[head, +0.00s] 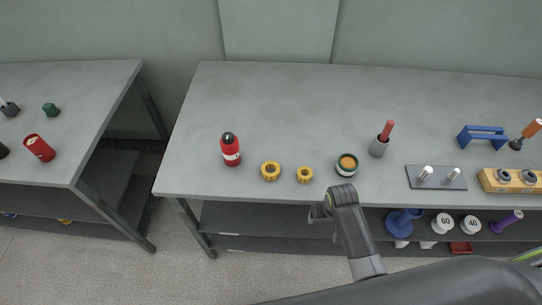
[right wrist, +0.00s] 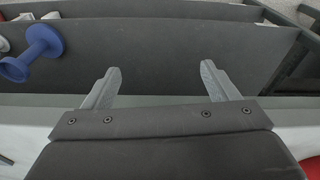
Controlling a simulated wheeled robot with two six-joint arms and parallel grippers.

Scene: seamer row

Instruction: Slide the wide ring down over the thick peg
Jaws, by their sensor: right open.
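Two yellow rings lie flat on the middle table; the wider-looking ring (head: 270,171) is left of the smaller ring (head: 304,174). A dark plate (head: 418,183) to the right bears two upright pale metal pegs. Its left peg (head: 426,172) looks thicker than its right peg (head: 453,174). My right gripper (head: 318,212) is at the table's front edge, below and right of the rings in the picture. In the right wrist view its fingers (right wrist: 160,70) are spread with nothing between them. My left gripper is not in view.
A red bottle (head: 231,150) stands left of the rings. A green tin (head: 347,165) and a grey cup (head: 379,148) stand between the rings and the plate. A blue rack (head: 482,136) and a wooden block (head: 510,187) are at the right. The table's back is clear.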

